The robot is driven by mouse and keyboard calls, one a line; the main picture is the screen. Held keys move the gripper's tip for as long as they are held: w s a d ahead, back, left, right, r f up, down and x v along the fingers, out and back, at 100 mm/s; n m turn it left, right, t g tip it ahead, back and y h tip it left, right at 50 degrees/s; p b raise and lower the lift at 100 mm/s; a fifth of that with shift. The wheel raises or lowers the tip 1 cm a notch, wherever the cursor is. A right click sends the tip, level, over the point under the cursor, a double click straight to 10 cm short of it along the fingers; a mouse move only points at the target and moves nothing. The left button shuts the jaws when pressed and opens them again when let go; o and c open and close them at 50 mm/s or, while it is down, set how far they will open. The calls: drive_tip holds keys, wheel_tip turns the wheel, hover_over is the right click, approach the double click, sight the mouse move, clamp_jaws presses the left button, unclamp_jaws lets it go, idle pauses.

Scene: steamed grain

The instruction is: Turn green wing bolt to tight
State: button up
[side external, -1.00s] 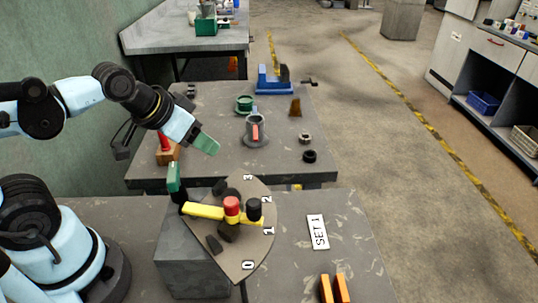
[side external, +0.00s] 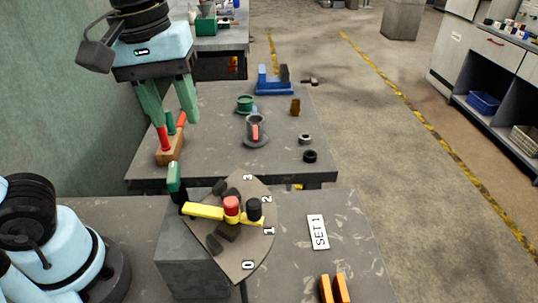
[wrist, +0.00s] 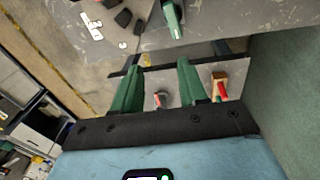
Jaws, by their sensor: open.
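My gripper (side external: 176,118) has long green fingers. It is open, points down above the back bench at left and holds nothing. In the side view its fingers overlap a wooden block (side external: 170,150) with a red handle and a green handle. In the wrist view the block (wrist: 219,77) lies to the right of the right finger. A green upright handle (side external: 174,177) stands at the left end of a yellow bar on the front dial plate. It also shows in the wrist view (wrist: 172,18), ahead of the gripper. I cannot tell which green part is the wing bolt.
The dial plate (side external: 245,258) is numbered 0 to 3. A red knob (side external: 232,204) sits on the bar. A "SET 1" card (side external: 318,232) lies to its right. The back bench holds a grey cup (side external: 254,130), a green flanged part (side external: 244,104) and a blue vise (side external: 273,80).

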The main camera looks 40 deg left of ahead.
sight(172, 171)
wheel_tip(172, 171, up, 3)
drive_tip(key=s+n+g, duration=0.1)
drive_tip(key=s+n, duration=0.1)
drive_tip(key=s, duration=0.1)
drive_tip(key=f, duration=1.1)
drive_tip(key=shift+w+d+f, duration=0.1)
drive_tip(key=shift+d+f, duration=0.2)
drive_tip(key=shift+f, duration=0.1)
clamp_jaws()
